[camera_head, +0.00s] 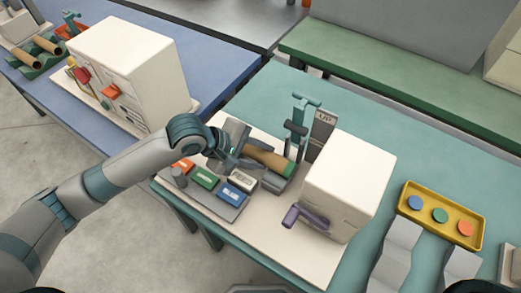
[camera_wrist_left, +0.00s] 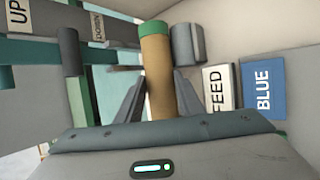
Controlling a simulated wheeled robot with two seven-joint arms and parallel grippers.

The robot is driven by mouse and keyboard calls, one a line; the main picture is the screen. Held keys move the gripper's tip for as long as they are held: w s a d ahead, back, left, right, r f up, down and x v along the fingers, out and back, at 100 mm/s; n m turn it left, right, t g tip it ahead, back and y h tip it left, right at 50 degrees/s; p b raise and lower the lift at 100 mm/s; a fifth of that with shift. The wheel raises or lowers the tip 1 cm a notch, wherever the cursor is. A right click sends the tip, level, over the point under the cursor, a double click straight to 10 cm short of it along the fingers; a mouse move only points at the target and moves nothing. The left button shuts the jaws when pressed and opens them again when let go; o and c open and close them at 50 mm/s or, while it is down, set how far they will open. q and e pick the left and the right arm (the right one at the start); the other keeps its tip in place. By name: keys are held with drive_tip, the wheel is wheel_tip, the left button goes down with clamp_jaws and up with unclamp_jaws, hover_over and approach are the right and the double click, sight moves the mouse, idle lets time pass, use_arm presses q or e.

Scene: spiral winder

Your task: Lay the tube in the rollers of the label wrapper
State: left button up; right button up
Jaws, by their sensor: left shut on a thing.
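The brown tube (camera_head: 262,157) has a green end band. My left gripper (camera_head: 241,152) is shut on the tube, which lies near the dark rollers (camera_head: 288,167) of the label wrapper (camera_head: 345,188). In the left wrist view, the tube (camera_wrist_left: 156,75) runs between the two fingers (camera_wrist_left: 158,95), its green end pointing away, beside a grey roller-like cylinder (camera_wrist_left: 187,45). I cannot tell whether the tube touches the rollers. My right gripper (camera_head: 432,241) appears at lower right, fingers apart and empty.
Red, green and blue buttons (camera_head: 230,194) sit in front of the left gripper. A lever post (camera_head: 299,125) and UP sign (camera_head: 322,125) stand behind the tube. A purple handle (camera_head: 306,218) sticks out of the wrapper. A yellow tray (camera_head: 441,208) holds coloured discs.

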use_arm(q)
drive_tip(key=shift+f, duration=0.15)
drive_tip(key=o, duration=1.1)
drive_tip(key=shift+o, duration=0.2)
drive_tip(key=b+v, duration=0.1)
drive_tip(key=v, duration=1.6)
drive_tip(key=shift+b, duration=0.4)
use_arm(e)
drive_tip(key=shift+w+a+f+t, duration=0.15)
drive_tip(key=shift+w+a+f, duration=0.15)
drive_tip(key=shift+w, duration=0.3)
drive_tip(key=shift+w+a+f+t, duration=0.15)
drive_tip(key=shift+w+f, duration=0.2)
drive_tip(key=shift+w, duration=0.2)
drive_tip(key=shift+s, duration=0.15)
